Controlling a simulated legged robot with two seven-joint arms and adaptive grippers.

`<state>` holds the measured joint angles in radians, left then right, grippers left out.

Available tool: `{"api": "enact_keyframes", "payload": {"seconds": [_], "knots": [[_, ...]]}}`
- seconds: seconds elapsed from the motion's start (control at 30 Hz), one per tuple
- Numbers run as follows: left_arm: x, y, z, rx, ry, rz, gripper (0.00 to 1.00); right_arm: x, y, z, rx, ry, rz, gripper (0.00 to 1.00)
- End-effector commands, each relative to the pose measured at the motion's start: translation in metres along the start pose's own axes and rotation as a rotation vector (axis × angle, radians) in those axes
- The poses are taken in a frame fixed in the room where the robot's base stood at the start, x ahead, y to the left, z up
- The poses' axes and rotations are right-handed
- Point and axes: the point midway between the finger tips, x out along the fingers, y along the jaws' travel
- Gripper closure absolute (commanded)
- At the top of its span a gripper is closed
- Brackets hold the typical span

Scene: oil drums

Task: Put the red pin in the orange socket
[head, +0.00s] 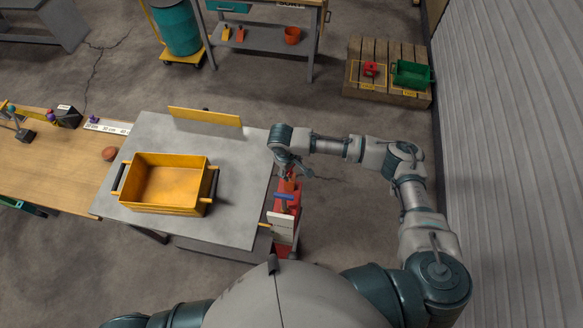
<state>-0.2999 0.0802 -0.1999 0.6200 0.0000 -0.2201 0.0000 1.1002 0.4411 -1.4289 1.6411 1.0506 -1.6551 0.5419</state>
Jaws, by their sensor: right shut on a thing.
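My right gripper (290,168) is shut, pointing down just beyond the right edge of the grey table. A small red piece (290,185) shows directly under its fingers and looks like the red pin; the fingers and wrist hide its upper part. Below it stands a red stand (284,207) with a blue bar across it and a white panel. I cannot tell whether the red piece touches this stand. I cannot clearly pick out the orange socket. My left gripper is not in view.
A yellow bin (167,181) with dark handles sits on the grey table (236,220), with a yellow plate (205,116) behind it. A wooden bench (60,165) adjoins at left. A pallet (386,92) holds a green crate (411,75). A corrugated wall (510,150) bounds the right.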

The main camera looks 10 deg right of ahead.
Motion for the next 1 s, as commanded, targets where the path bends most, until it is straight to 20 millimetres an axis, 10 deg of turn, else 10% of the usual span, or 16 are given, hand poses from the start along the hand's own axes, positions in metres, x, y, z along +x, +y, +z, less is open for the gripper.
{"api": "enact_keyframes", "payload": {"seconds": [1.0], "knots": [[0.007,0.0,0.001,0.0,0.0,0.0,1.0,0.025,-0.005,-0.003,-0.001,-0.002,0.01,1.0]]}}
